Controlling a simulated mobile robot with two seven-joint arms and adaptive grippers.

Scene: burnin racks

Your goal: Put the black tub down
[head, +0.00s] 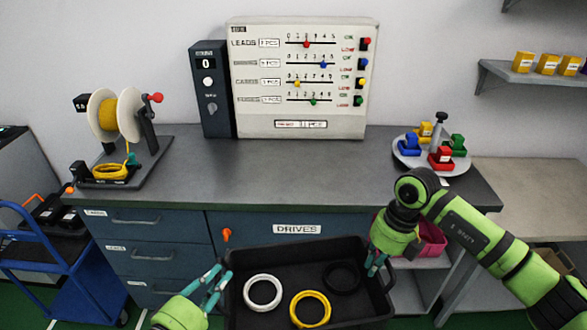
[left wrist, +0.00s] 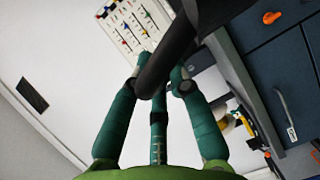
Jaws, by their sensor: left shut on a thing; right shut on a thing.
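The black tub (head: 318,250) is in the lower middle of the head view, in front of the workbench and near the level of its top drawers. A white ring (head: 263,292), a yellow ring (head: 310,309) and a black ring (head: 342,278) lie inside it. My left gripper (head: 222,282) is shut on the tub's left side. In the left wrist view its fingers (left wrist: 160,85) close around a dark bar-like part of the tub. My right gripper (head: 376,262) is shut on the tub's right side. The tub's underside is out of view.
The grey workbench top (head: 270,178) is clear in the middle. A spool stand (head: 120,130) stands on its left, a round tray (head: 430,160) with coloured blocks on its right. A panel with sliders (head: 300,80) stands at the back. A blue cart (head: 50,250) is at left.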

